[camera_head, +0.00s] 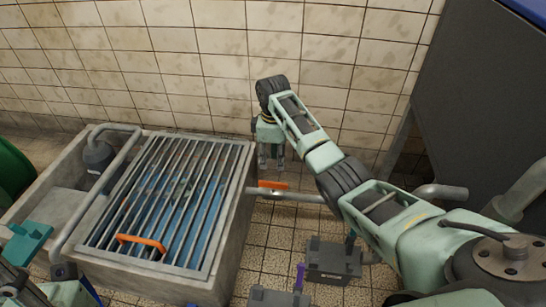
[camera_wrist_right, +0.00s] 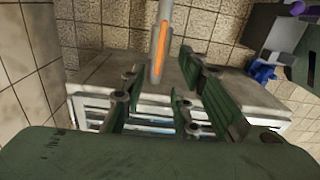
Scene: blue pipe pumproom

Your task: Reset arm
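My right arm reaches across the head view from the right. Its gripper (camera_head: 271,156) hangs pointing down in front of the tiled wall, just right of the grated basin. In the right wrist view the gripper's fingers (camera_wrist_right: 158,100) are spread apart with nothing held between them. A grey pipe with an orange handle (camera_wrist_right: 161,45) shows beyond the fingers. The orange handle (camera_head: 273,185) lies below the gripper in the head view, apart from it as far as I can tell.
A concrete basin (camera_head: 233,215) under a metal grate (camera_head: 160,200) fills the left. An orange grate handle (camera_head: 142,242) sits at its front. Dark boxes (camera_head: 333,260) stand on the tiled floor near a purple item (camera_head: 299,277). A dark grey cabinet (camera_head: 480,90) stands right.

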